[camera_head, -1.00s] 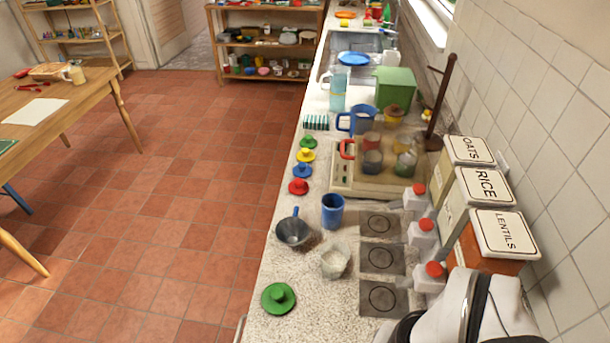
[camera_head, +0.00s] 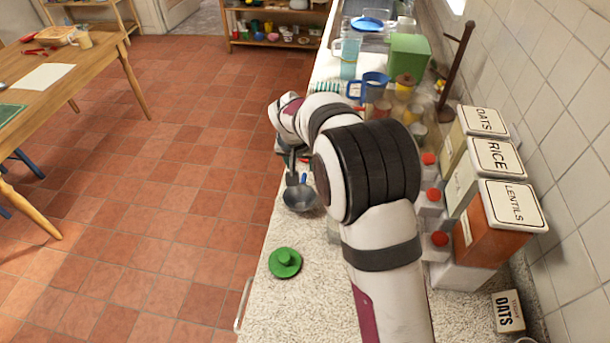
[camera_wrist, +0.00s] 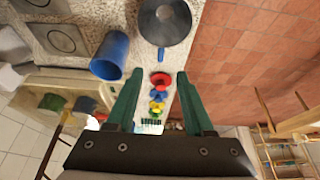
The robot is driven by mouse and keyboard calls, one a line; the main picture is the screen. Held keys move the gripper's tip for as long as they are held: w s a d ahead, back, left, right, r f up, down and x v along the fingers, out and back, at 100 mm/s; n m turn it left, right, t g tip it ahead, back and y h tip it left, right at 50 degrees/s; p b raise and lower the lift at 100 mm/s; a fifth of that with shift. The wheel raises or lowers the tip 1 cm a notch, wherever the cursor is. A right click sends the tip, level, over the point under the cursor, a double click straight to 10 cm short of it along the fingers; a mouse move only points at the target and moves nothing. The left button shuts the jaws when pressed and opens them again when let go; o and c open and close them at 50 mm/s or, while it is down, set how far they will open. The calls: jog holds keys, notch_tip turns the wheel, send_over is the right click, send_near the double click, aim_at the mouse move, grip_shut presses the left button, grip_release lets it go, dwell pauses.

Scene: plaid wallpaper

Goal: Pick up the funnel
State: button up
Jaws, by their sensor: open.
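The funnel (camera_head: 300,197) is a dark grey metal cone with a small blue tab on its rim, on the speckled counter near its left edge. In the wrist view the funnel (camera_wrist: 178,30) is at the top, its dark opening showing and its blue tab pointing down at the gap between my fingertips. My gripper (camera_wrist: 157,74) is open, its two green fingers apart with nothing held between them. In the head view my gripper (camera_head: 292,172) is just beyond the funnel, partly hidden by my arm. I cannot tell whether it touches the funnel.
A blue cup (camera_wrist: 110,56) stands close beside my left finger in the wrist view. Red, yellow and green lids (camera_wrist: 158,95) line up beyond. Canisters (camera_head: 497,160) stand along the wall.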

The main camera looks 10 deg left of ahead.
aim_at(303, 181)
jog(key=x, duration=1.2)
jog(key=shift+s+a+f, duration=0.1)
jog(key=shift+s+f, duration=0.05)
jog(key=shift+s, duration=0.1)
grip_shut()
